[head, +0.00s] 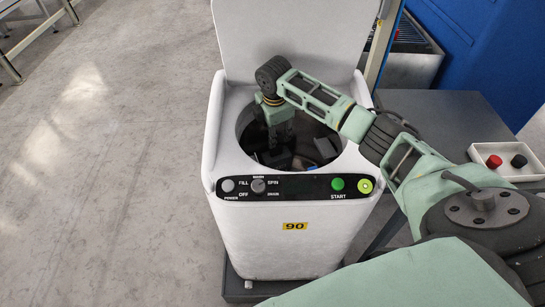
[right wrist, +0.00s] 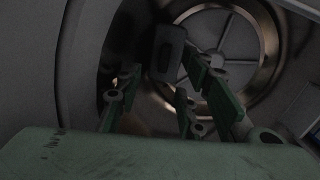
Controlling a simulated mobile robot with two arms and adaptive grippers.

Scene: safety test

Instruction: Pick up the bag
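I cannot make out a bag for certain in either view. My right gripper (head: 280,156) reaches down through the open top of a white washing machine (head: 290,235) into its drum. In the right wrist view, its green finger links and a dark block, perhaps a fingertip, show over the round drum bottom (right wrist: 232,55). I cannot tell how far the fingertips are apart, and I see nothing clearly held. A small pale and blue thing (head: 325,148) shows in the drum right of the gripper; what it is stays unclear. My left gripper is out of view.
The machine's lid (head: 285,35) stands open behind the drum, and the drum wall surrounds my gripper. A control panel (head: 297,187) runs along the front. To the right, a dark table (head: 445,112) bears a white tray (head: 482,150) with red and black items.

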